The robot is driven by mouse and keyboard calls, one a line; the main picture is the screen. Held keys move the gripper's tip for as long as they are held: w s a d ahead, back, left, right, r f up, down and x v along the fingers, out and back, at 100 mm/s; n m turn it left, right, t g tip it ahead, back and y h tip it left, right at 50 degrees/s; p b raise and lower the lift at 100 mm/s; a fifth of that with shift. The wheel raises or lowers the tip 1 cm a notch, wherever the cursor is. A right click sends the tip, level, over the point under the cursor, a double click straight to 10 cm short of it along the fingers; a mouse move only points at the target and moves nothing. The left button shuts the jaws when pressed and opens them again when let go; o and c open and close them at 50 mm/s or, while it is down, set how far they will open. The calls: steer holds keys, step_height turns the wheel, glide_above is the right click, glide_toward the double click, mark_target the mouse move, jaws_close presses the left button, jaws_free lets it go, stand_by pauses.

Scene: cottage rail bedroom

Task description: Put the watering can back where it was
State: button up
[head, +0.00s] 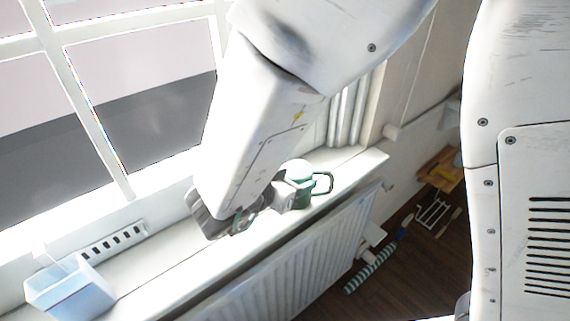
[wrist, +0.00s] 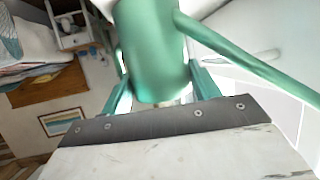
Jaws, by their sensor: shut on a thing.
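The green watering can (head: 301,194) is at my gripper (head: 287,193), over the white window sill (head: 180,258), in the head view. A looped green handle (head: 323,183) sticks out to its right. In the wrist view the can's rounded green body (wrist: 150,45) fills the top middle, between the two teal fingers of my gripper (wrist: 162,90). A long green tube-like part (wrist: 250,65) of the can runs off to the right. My gripper is shut on the can. My forearm hides part of it in the head view, and I cannot tell whether its base touches the sill.
A pale blue open box (head: 70,292) stands at the sill's left end, beside a white slotted strip (head: 113,243). The window is behind the sill, and a white radiator (head: 290,265) is below its front edge. A striped roll (head: 370,268) lies on the floor. The sill between box and gripper looks clear.

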steer(key=o, duration=1.2)
steer(key=shift+f, duration=0.15)
steer(key=shift+o, duration=0.2)
steer(key=shift+r, duration=0.25)
steer(key=v, duration=1.2)
steer(key=shift+f, duration=0.1)
